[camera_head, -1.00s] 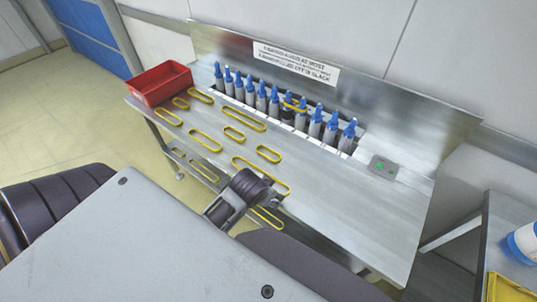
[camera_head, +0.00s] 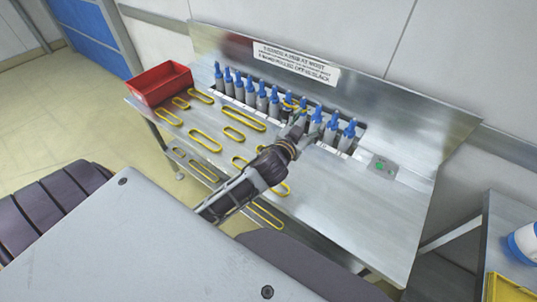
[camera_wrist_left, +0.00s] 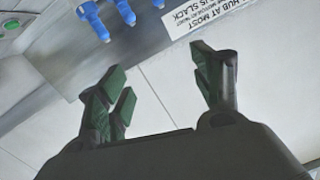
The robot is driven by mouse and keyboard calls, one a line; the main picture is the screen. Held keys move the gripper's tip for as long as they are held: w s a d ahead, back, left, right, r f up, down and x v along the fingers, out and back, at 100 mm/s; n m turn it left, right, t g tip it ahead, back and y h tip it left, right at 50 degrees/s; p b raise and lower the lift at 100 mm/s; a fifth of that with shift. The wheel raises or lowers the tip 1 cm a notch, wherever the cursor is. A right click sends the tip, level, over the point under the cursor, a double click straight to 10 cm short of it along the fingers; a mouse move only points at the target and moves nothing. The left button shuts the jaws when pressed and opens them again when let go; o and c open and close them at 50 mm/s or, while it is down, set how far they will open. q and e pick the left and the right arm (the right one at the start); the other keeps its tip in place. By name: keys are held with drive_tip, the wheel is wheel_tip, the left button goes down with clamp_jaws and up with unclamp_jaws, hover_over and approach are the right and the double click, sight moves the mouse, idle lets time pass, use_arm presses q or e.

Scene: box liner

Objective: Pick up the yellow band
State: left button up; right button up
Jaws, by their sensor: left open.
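Several yellow bands lie flat on the metal table, among them a long yellow band (camera_head: 245,114) in front of the bottle row. Another yellow band (camera_head: 290,105) hangs around the upper part of the bottles, just beyond my left gripper (camera_head: 300,128). My left gripper reaches over the table to the right half of the row, and its arm partly covers a yellow band below it. In the left wrist view the left gripper (camera_wrist_left: 165,85) is open, with green-padded fingers apart and nothing between them. No band shows in that view. My right gripper is not in view.
A row of grey bottles with blue tips (camera_head: 249,90) stands in a slot along the back panel. A red bin (camera_head: 160,84) sits at the table's left end. A box with a green button (camera_head: 380,166) is at the right. The table's right front is clear.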

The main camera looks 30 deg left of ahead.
use_arm(q)
drive_tip(key=w+d+r+m+t+h, duration=0.1)
drive_tip(key=d+r+m+t+h, duration=0.1)
drive_tip(key=d+r+m+h, duration=0.75)
drive_tip(key=s+d+f+m+g+h, duration=0.2)
drive_tip(key=s+d+m+g+h, duration=0.2)
drive_tip(key=d+m+g+h, duration=0.55)
drive_tip(key=a+f+m+g+y, duration=0.2)
drive_tip(key=a+f+g+y, duration=0.6)
drive_tip(key=a+f+y, duration=0.4)
drive_tip(key=w+a+f+n+g+y, duration=0.1)
drive_tip(key=a+n+y, duration=0.3)
drive_tip(key=a, duration=1.6)
drive_tip(key=y, duration=0.3)
drive_tip(key=shift+f+n, duration=0.2)
drive_tip(key=shift+n, duration=0.1)
